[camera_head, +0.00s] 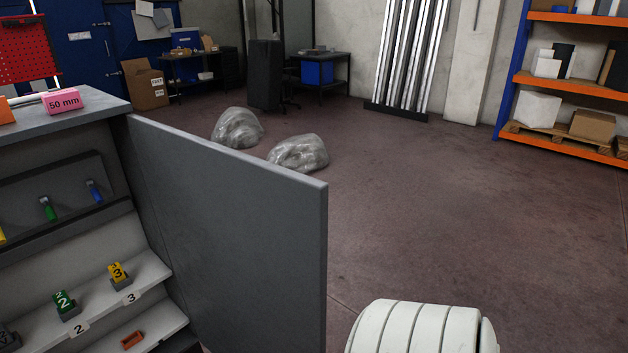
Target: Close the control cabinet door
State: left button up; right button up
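The control cabinet (62,110) stands at the left of the head view, a grey box with its front open toward me. Its grey door (240,230) is hinged at the cabinet's right side and stands wide open, reaching out toward the middle of the picture. The door's free edge is at about the picture's centre. Neither of my grippers shows. A white rounded ribbed part (405,330), which looks like part of my own arm, is at the bottom, to the right of the door and apart from it in the picture.
Inside the cabinet are shelves with numbered blocks (118,272) and coloured handles (95,191). A pink 50 mm block (61,101) lies on top. Two grey plastic-wrapped heaps (298,153) lie behind the door. The floor (440,200) to the right is clear up to an orange rack (570,86).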

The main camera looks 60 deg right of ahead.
aim_at(245, 237)
jog(key=k+l, duration=0.1)
jog(key=l, duration=1.9)
jog(key=k+u, duration=0.05)
